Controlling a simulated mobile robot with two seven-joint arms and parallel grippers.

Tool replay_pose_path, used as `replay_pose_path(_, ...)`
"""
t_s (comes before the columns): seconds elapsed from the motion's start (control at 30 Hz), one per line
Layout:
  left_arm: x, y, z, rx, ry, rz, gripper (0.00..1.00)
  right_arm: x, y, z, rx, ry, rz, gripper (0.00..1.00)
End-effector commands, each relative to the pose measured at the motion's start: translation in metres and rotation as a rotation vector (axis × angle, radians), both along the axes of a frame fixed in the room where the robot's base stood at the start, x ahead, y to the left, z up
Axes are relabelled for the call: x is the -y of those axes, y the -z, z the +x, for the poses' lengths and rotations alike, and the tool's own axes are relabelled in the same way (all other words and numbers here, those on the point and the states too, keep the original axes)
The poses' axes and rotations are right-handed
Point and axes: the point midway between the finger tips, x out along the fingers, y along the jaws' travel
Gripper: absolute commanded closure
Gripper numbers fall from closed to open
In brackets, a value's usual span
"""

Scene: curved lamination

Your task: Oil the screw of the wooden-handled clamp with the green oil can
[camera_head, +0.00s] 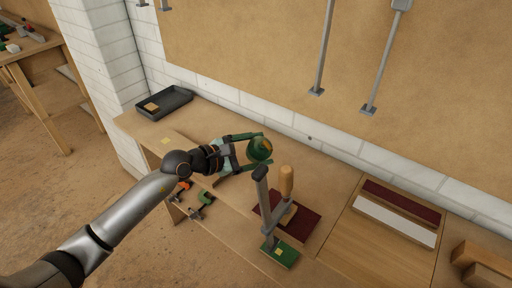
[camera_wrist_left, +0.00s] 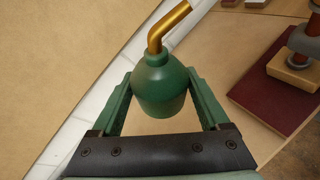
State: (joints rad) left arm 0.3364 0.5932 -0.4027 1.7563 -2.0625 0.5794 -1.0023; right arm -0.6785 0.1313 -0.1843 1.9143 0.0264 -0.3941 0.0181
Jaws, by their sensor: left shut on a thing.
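My left gripper (camera_head: 254,150) is shut on the green oil can (camera_head: 260,149). In the left wrist view the can (camera_wrist_left: 161,86) sits between the two green fingers, and its bent brass spout (camera_wrist_left: 168,24) points up and to the right. The can is held near the upper end of the clamp bar. The wooden-handled clamp (camera_head: 265,205) stands upright on the bench, with its wooden handle (camera_head: 286,182) to the right of the bar. A green block (camera_head: 280,253) is at its foot. The clamp shows partly at the right edge of the wrist view (camera_wrist_left: 305,43). My right gripper is not in view.
A dark red mat (camera_head: 303,225) lies under the clamp. A dark tray (camera_head: 175,103) stands at the back left. A board with red and white strips (camera_head: 395,220) lies at right. Other clamps (camera_head: 204,198) are at the bench's front edge. Two long bars hang on the wall (camera_head: 385,60).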

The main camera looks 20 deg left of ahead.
Motion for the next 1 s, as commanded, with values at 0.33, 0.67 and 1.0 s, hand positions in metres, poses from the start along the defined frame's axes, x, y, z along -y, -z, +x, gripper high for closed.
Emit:
replay_pose_path(0.33, 0.019, 0.008, -0.022, 0.388, 0.002, 0.319, 0.8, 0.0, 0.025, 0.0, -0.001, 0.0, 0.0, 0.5)
replay_pose_path(0.67, 0.032, 0.005, -0.038, 0.614, 0.0, 0.51, 0.8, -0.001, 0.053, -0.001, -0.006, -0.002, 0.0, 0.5)
replay_pose_path(1.0, 0.034, 0.001, -0.041, 0.66, -0.001, 0.551, 0.8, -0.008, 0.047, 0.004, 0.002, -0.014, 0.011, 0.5)
